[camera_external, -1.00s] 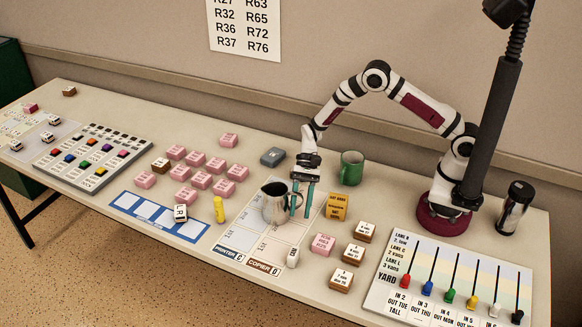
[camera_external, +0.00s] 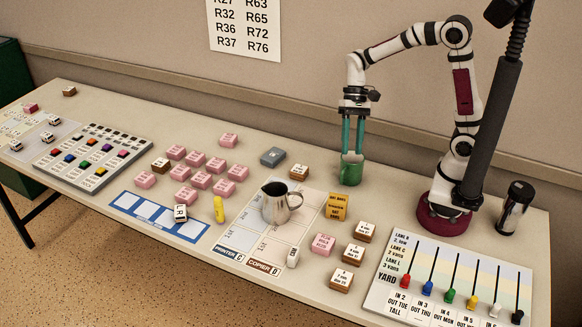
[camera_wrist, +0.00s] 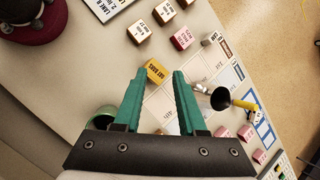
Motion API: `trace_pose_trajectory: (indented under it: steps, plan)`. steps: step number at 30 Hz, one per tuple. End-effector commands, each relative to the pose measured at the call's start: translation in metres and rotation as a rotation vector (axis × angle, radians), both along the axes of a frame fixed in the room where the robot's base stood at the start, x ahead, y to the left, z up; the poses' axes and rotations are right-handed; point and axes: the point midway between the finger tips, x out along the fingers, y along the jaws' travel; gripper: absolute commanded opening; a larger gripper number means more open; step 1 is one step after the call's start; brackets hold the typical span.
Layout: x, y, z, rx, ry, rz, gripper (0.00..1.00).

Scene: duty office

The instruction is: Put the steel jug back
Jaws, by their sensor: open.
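The steel jug (camera_external: 275,206) stands upright on the white printed grid sheet, with its handle to the right. In the wrist view the jug (camera_wrist: 220,99) is right of the fingers, apart from them. My gripper (camera_external: 352,153) is open and empty, pointing down, with its teal fingers raised in front of or above the green mug (camera_external: 350,174); I cannot tell the exact gap. In the wrist view, my gripper (camera_wrist: 160,74) has nothing between its fingertips, and the mug (camera_wrist: 103,116) shows partly behind the left finger.
A yellow block (camera_external: 338,206) stands right of the jug, a brown block (camera_external: 299,171) behind it. A yellow figure (camera_external: 219,209) and several pink blocks are to its left. A slider board (camera_external: 450,280) and dark flask (camera_external: 515,207) are at the right, near a dark post (camera_external: 490,130).

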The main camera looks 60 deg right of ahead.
Motion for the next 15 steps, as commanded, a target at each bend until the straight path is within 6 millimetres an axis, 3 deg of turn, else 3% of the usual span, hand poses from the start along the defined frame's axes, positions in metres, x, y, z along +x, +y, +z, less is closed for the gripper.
trace_pose_trajectory:
  steps: [1,3,6,10,15]
  plan:
    - [-0.036,-0.007,0.015,-0.057,-0.053,0.047,0.4]
    - [-0.083,-0.021,0.022,-0.141,-0.113,0.109,0.4]
    - [-0.133,-0.038,0.018,-0.237,-0.181,0.177,0.4]
    - [-0.164,-0.051,0.008,-0.303,-0.226,0.219,0.4]
    - [-0.169,-0.054,0.005,-0.317,-0.233,0.227,0.4]
